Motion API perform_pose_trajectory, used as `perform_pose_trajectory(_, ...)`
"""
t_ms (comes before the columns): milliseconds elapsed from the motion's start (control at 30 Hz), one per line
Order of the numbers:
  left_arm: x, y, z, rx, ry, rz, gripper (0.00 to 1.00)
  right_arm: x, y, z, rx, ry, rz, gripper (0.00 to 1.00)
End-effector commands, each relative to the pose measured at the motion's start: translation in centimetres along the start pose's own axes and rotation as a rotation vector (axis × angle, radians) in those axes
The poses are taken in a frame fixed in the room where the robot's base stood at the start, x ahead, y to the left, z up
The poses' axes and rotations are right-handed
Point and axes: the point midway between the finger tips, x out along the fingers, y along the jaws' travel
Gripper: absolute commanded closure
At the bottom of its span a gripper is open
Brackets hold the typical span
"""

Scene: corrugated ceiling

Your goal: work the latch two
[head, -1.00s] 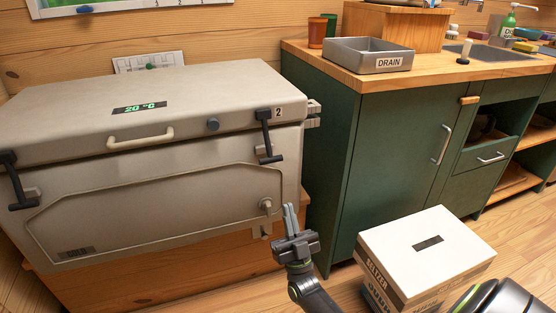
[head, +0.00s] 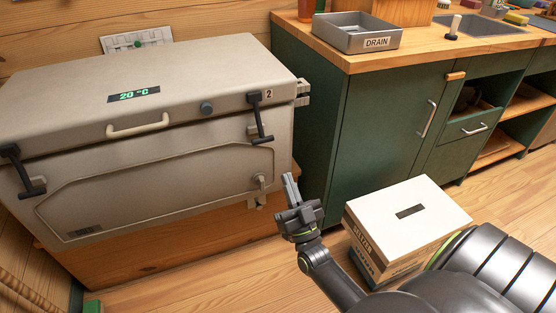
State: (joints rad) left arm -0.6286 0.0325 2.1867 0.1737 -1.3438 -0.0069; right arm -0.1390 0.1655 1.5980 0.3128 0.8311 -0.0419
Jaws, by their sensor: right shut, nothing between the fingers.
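A grey chest cooler (head: 150,92) with a 20 °C display stands at the left. Latch two (head: 260,117) is the black T-handled latch at the lid's right front, beside the number 2. Its handle hangs down over the front, its lower bar apart from the cooler's catch as far as I can tell. A second black latch (head: 22,172) hangs at the left front. My right gripper (head: 290,187) is shut and empty, pointing up, in front of the cooler's lower right corner, below latch two and not touching it. My left gripper is not in view.
A drain spigot (head: 260,183) sticks out low on the cooler's front. A white-topped box (head: 408,214) stands on the floor right of my right gripper. A green cabinet (head: 385,130) with a DRAIN tray (head: 352,33) on top stands to the right.

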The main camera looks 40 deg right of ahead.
Motion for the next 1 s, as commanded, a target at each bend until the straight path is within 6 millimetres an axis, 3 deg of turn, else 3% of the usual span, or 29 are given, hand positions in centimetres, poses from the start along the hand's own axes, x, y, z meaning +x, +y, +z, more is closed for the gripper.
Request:
perform_pose_trajectory(467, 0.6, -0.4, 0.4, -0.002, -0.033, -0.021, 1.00, 9.7, -0.1, -0.2, 0.001, 0.006, -0.002, 1.00)
perform_pose_trajectory(533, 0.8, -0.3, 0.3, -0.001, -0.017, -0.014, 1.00, 9.6, 0.0, 1.4, 0.000, 0.000, 0.000, 1.00)
perform_pose_trajectory(700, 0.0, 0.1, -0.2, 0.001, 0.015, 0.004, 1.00, 10.1, 0.0, 3.1, -0.001, 0.002, -0.001, 1.00)
perform_pose_trajectory(1000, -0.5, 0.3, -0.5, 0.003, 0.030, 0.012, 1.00, 10.4, 0.0, 3.9, 0.000, 0.002, -0.001, 1.00)
